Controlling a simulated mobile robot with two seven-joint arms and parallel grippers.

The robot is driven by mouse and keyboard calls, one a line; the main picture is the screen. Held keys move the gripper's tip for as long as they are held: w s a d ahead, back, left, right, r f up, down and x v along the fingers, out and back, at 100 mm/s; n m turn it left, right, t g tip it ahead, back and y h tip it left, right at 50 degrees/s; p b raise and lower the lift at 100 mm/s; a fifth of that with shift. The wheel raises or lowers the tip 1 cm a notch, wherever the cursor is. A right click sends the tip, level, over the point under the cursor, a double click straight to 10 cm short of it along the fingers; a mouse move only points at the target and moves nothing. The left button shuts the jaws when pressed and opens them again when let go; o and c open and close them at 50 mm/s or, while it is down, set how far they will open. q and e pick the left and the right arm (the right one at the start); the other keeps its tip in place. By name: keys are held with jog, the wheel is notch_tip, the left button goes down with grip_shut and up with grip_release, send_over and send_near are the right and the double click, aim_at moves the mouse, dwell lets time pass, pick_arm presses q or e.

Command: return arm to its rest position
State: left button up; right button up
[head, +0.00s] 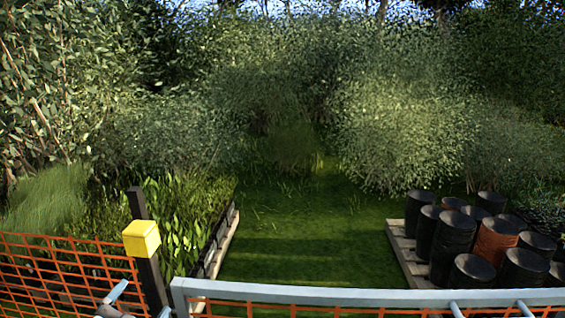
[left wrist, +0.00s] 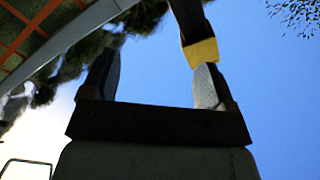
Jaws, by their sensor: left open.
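My left gripper (head: 140,302) is at the bottom left of the head view, only partly in frame. In the left wrist view my left gripper (left wrist: 155,80) is open, its two fingers wide apart with only sky between them. A yellow block (head: 141,238) sits on a dark post (head: 150,280) just above the gripper in the head view. In the left wrist view the yellow block (left wrist: 201,53) shows right by the tip of the right-hand finger; I cannot tell if they touch. I do not make out my right gripper.
A pale rail (head: 370,295) crosses the bottom front, with orange mesh (head: 70,265) at left. Black pots (head: 453,235) stand on a pallet (head: 400,250) at right. Potted plants (head: 165,225) line the left. The grass (head: 300,230) between is clear. Two pale bars at bottom right are unclear.

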pick_arm(q)
jog(key=s+a+f+n+g+y, duration=0.2)
jog(key=s+f+n+g, duration=0.5)
jog(key=s+f+g, duration=1.2)
jog(key=w+d+f+m+t+h+p, duration=0.1)
jog(key=w+d+f+t+h+p, duration=0.1)
jog(key=d+t+p, duration=0.4)
notch_tip(320, 180, down, 3)
jog(key=t+h+p, duration=0.1)
jog(key=t+p, duration=0.4)
jog(key=shift+w+d+r+t+p, duration=0.2)
jog(key=shift+w+d+t+p, duration=0.1)
jog(key=shift+w+t+p, duration=0.1)
